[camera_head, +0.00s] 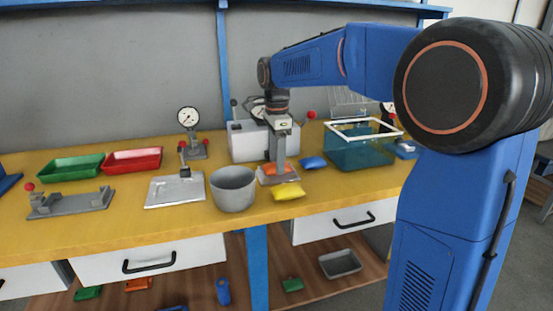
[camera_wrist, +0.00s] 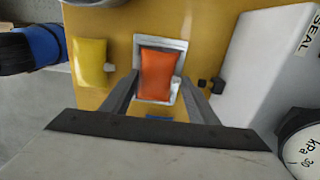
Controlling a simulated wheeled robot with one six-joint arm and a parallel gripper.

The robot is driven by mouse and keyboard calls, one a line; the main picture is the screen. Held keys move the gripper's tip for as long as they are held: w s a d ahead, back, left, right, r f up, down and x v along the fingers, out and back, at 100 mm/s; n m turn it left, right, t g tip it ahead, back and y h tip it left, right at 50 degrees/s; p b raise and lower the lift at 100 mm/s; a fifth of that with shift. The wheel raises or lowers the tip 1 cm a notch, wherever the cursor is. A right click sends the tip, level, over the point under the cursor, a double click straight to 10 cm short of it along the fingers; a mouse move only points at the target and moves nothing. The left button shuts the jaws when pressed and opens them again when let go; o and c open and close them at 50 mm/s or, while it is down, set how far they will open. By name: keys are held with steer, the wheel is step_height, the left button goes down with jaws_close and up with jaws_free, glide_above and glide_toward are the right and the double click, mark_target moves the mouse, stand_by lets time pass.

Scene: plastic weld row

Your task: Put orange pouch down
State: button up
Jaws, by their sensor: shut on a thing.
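The orange pouch (camera_wrist: 158,75) is between the two fingers of my gripper (camera_wrist: 157,92) in the wrist view. It lies over a light grey, square-rimmed plate or tray (camera_wrist: 181,45), whose rim shows around it. In the head view my gripper (camera_head: 276,168) points down at the yellow bench, with the orange pouch (camera_head: 272,170) at its tips, low over the plate. Whether the pouch touches the plate is hard to tell. The fingers are shut on the pouch.
A yellow pouch (camera_head: 289,191) lies just in front, a blue pouch (camera_head: 313,163) to the right. A grey pot (camera_head: 233,190) stands left, a white sealing machine (camera_head: 247,143) behind, a teal bin (camera_head: 357,151) right.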

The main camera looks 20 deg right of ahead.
steer(key=shift+f, duration=0.15)
steer(key=o, duration=1)
step_height(320, 180, up, 12)
steer(key=s+d+f+n+t, duration=0.1)
steer(key=s+d+f+n, duration=0.15)
steer(key=s, duration=0.35)
steer(key=s+d+f+n+t, duration=0.1)
steer(key=s+f+n, duration=0.15)
steer(key=s, duration=0.25)
steer(key=s+d+f+n, duration=0.1)
steer(key=s+n, duration=0.3)
steer(key=s, duration=0.2)
steer(key=shift+s+d+f+n+t, duration=0.45)
steer(key=shift+s+f+n, duration=1.05)
steer(key=shift+s+f, duration=1.2)
steer(key=shift+s+d+f+n+t, duration=0.45)
steer(key=shift+s+f+n, duration=1.05)
steer(key=shift+s+f, duration=1.15)
steer(key=shift+s+d+f+n+t, duration=0.45)
steer(key=shift+s+f+n, duration=1.05)
steer(key=shift+s+f, duration=1.2)
steer(key=shift+s+a+r, duration=0.1)
steer(key=shift+s+r, duration=0.05)
steer(key=shift+r, duration=0.1)
